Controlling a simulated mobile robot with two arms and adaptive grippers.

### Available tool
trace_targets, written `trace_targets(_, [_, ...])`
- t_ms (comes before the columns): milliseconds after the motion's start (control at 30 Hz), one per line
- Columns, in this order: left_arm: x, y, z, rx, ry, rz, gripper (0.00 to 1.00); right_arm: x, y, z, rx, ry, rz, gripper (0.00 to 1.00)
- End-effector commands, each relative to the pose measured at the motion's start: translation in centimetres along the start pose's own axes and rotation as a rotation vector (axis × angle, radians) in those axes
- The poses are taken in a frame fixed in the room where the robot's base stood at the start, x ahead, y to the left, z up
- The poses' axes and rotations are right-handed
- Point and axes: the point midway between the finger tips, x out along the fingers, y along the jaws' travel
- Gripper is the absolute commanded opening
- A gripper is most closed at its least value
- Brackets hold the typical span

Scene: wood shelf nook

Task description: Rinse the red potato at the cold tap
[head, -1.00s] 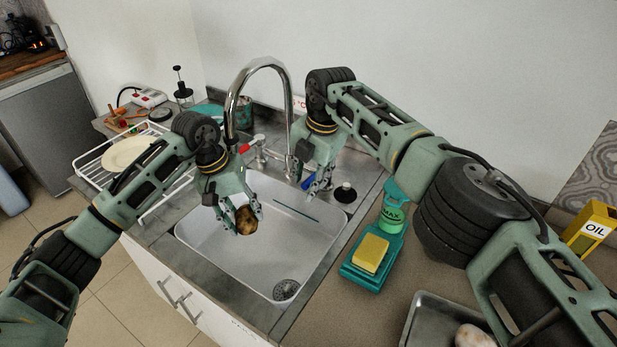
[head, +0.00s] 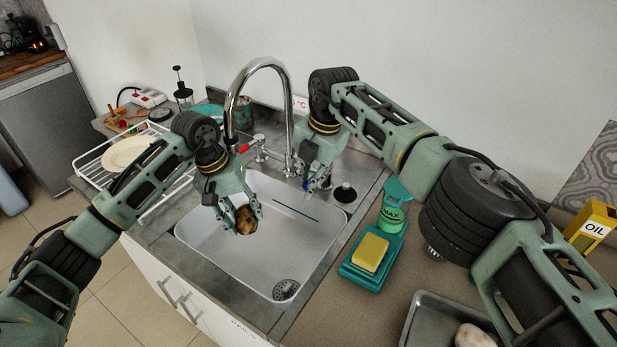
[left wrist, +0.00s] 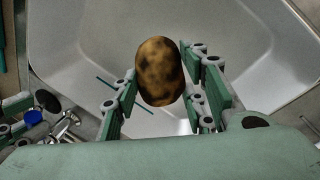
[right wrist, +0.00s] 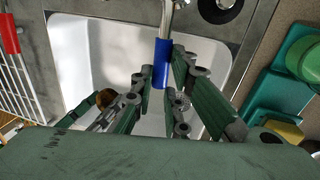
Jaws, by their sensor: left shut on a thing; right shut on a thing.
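A brown potato with dark patches (head: 246,221) is between the fingers of my left gripper (head: 240,226), which is shut on it above the sink basin (head: 290,240). The potato also shows in the left wrist view (left wrist: 160,72); it looks brown, not red. The chrome tap (head: 258,64) arches over the sink's back edge, and no water stream is visible. Its red handle (head: 246,147) is free. My right gripper (head: 317,182) is shut on the blue handle (right wrist: 161,64), at the tap's right side.
A white dish rack (head: 92,168) with a plate stands left of the sink. To the right are a yellow sponge (head: 370,252) on a teal holder, a green bottle (head: 391,218), and a metal tray (head: 420,318) holding a pale pinkish object (head: 473,337). A black stopper (head: 345,192) stands behind the sink.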

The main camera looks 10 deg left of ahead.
Motion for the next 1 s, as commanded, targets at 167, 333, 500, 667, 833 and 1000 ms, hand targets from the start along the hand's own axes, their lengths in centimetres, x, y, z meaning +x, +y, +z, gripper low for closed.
trace_targets(167, [0.0, 0.0, 0.0, 0.000, 0.000, 0.001, 0.12, -0.4, -1.1, 0.3, -0.138, 0.021, 0.003, 0.00])
trace_targets(333, [0.0, 0.0, 0.0, 0.000, 0.000, 0.000, 0.12, -0.5, -1.5, 0.3, -0.185, 0.029, 0.004, 0.00])
trace_targets(500, [0.0, 0.0, 0.0, 0.000, 0.000, 0.000, 0.12, -0.5, -1.4, 0.3, -0.185, 0.029, 0.005, 0.00])
trace_targets(667, [0.0, 0.0, 0.0, 0.000, 0.000, 0.000, 0.12, -0.5, -1.4, 0.3, -0.183, 0.029, 0.005, 0.23])
trace_targets(833, [0.0, 0.0, 0.0, 0.000, 0.000, 0.000, 0.12, -0.4, -1.5, 0.3, -0.182, 0.031, 0.003, 0.33])
trace_targets(1000, [0.0, 0.0, 0.0, 0.000, 0.000, 0.000, 0.12, -0.4, -1.5, 0.3, -0.181, 0.032, 0.003, 0.33])
